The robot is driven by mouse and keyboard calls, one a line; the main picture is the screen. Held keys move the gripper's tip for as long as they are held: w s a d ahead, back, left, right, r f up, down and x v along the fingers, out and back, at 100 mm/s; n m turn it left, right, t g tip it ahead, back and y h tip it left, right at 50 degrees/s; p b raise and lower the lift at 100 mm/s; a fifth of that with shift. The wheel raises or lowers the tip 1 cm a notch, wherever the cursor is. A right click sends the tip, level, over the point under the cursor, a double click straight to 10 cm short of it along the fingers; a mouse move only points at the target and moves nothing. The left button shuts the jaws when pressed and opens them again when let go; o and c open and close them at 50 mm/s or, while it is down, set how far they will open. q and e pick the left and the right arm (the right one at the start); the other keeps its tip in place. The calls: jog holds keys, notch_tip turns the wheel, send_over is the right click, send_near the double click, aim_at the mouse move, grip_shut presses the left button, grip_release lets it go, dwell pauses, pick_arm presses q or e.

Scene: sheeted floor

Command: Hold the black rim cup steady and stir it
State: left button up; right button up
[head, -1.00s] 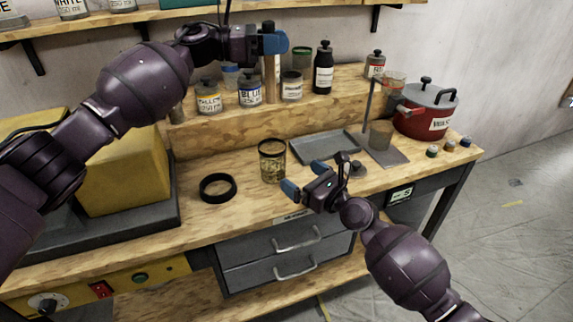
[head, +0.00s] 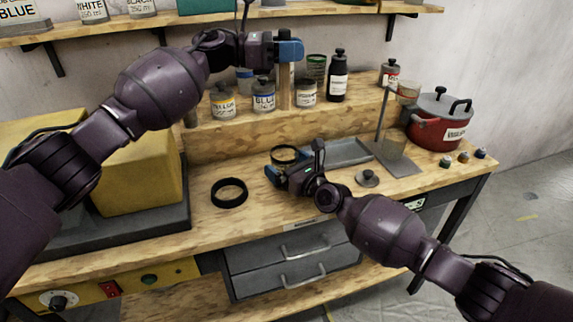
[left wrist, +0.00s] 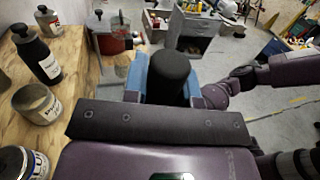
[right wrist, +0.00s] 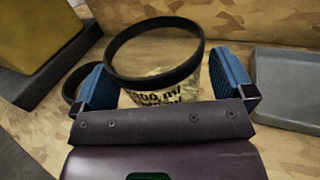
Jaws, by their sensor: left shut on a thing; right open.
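The clear cup with a black rim (head: 285,154) stands upright on the bench, with printed marks on its side. In the right wrist view the cup (right wrist: 165,88) sits between the two blue fingers of my right gripper (right wrist: 160,86), which is open around it. In the head view that gripper (head: 293,168) hides most of the cup's body. My left gripper (head: 290,49) is up above the cup, near the jar shelf, shut on an upright wooden stick (head: 284,92). In the left wrist view the stick's dark round top (left wrist: 170,72) shows between the fingers.
A grey tray (head: 350,152), a stand (head: 398,165) and a red pot (head: 436,131) are to the right. Paint jars, such as the blue-label one (head: 263,97), line the raised shelf behind. A yellow block (head: 140,180) stands left.

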jog(key=shift+w, duration=0.1)
jog(key=c, duration=1)
pick_arm(q)
jog(key=o, duration=0.3)
pick_arm(e)
jog(key=shift+c, duration=0.5)
pick_arm(q)
jog(key=c, duration=0.3)
